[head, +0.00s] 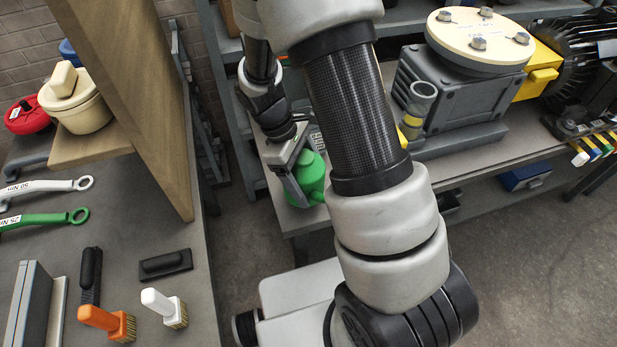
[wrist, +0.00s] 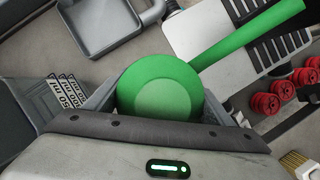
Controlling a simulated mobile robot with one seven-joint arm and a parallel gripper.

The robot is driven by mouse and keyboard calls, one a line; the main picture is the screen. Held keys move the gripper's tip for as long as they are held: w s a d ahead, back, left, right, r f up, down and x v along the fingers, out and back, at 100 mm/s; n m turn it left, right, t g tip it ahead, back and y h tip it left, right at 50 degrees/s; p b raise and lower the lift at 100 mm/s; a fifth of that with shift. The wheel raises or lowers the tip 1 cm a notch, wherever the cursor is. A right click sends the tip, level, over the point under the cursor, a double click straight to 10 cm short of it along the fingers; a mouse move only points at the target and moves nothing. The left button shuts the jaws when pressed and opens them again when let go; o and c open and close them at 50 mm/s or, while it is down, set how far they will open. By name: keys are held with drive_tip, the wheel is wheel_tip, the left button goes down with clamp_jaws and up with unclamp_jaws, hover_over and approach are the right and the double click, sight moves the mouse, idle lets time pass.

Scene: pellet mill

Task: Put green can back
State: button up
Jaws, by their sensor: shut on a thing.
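The green can (head: 313,177) is at the left end of the bench with the machine in the head view, partly hidden by my gripper and arm. My gripper (head: 297,184) points down and is shut on the can. In the wrist view the can's round green top (wrist: 160,88) lies between the two grey fingers of my gripper (wrist: 158,104). Its long green spout (wrist: 250,34) reaches to the upper right, over a slotted metal plate. I cannot tell whether the can's base touches the bench.
A grey gearbox (head: 455,90) with a cream flange (head: 478,38) stands on the bench. A clear tube (head: 418,103) is near it. The left worktop holds wrenches (head: 45,218), brushes (head: 108,321) and an upright wooden panel (head: 140,90). A grey tray (wrist: 100,25) and red parts (wrist: 266,103) show in the wrist view.

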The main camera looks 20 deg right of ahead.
drive_tip(key=shift+f, duration=0.15)
drive_tip(key=shift+f+b, duration=0.35)
drive_tip(key=shift+f, duration=0.1)
idle(0.3)
drive_tip(key=shift+f+b, duration=0.5)
drive_tip(key=shift+f, duration=0.1)
drive_tip(key=shift+f, duration=0.15)
drive_tip(key=shift+f+b, duration=0.45)
drive_tip(key=shift+f, duration=0.05)
drive_tip(key=shift+f, duration=0.15)
idle(0.5)
drive_tip(key=o, duration=1.7)
